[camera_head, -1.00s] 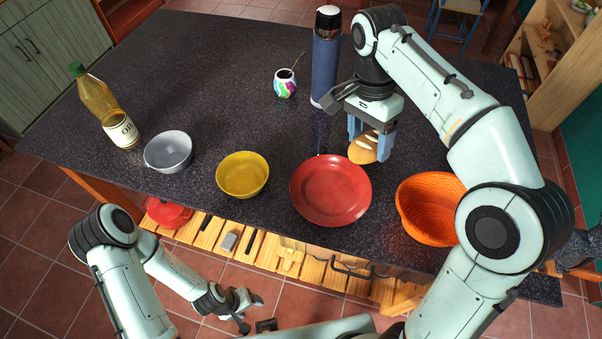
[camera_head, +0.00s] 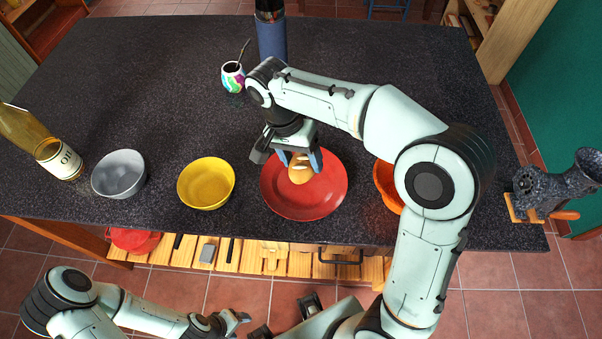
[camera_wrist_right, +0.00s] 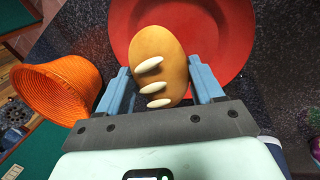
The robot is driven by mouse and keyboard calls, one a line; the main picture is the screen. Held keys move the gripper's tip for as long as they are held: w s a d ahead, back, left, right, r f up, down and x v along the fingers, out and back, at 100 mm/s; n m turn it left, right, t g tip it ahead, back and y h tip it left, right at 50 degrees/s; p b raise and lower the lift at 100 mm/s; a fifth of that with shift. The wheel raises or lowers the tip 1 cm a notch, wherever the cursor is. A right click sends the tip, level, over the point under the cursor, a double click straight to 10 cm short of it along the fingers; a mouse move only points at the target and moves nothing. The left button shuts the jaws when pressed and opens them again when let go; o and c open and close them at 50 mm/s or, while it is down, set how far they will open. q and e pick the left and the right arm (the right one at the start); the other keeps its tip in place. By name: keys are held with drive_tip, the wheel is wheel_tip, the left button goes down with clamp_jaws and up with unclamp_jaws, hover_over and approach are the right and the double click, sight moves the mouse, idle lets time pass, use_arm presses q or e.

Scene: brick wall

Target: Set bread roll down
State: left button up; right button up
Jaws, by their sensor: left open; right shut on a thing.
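The bread roll (camera_head: 299,172) is tan with pale score marks. My right gripper (camera_head: 301,163) is shut on it, with a blue finger on each side, over the far part of the red plate (camera_head: 312,204). The roll also shows between the fingers in the right wrist view (camera_wrist_right: 160,62), with the red plate (camera_wrist_right: 232,50) behind it. I cannot tell whether the roll touches the plate. My left gripper (camera_head: 240,322) is open and empty, low in front of the counter.
A yellow bowl (camera_head: 206,184) and a grey bowl (camera_head: 119,175) stand left of the plate. An orange basket (camera_head: 385,184) is close on the right, partly hidden by my arm.

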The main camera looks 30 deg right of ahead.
sight(301, 173)
use_arm(q)
drive_tip(key=shift+s+f+b, duration=0.3)
drive_tip(key=shift+f, duration=0.15)
use_arm(e)
drive_tip(key=shift+f, duration=2.9)
drive_tip(key=shift+f, duration=0.1)
drive_tip(key=shift+f, duration=0.15)
drive_tip(key=o, duration=1)
use_arm(q)
drive_tip(key=shift+f, duration=0.1)
use_arm(e)
drive_tip(key=shift+o, duration=0.2)
use_arm(q)
drive_tip(key=w+r+p, duration=0.2)
drive_tip(key=r, duration=0.1)
drive_tip(key=shift+w+r, duration=0.15)
drive_tip(key=shift+w, duration=0.05)
use_arm(e)
drive_tip(key=v, duration=1.2)
drive_tip(key=shift+r, duration=0.25)
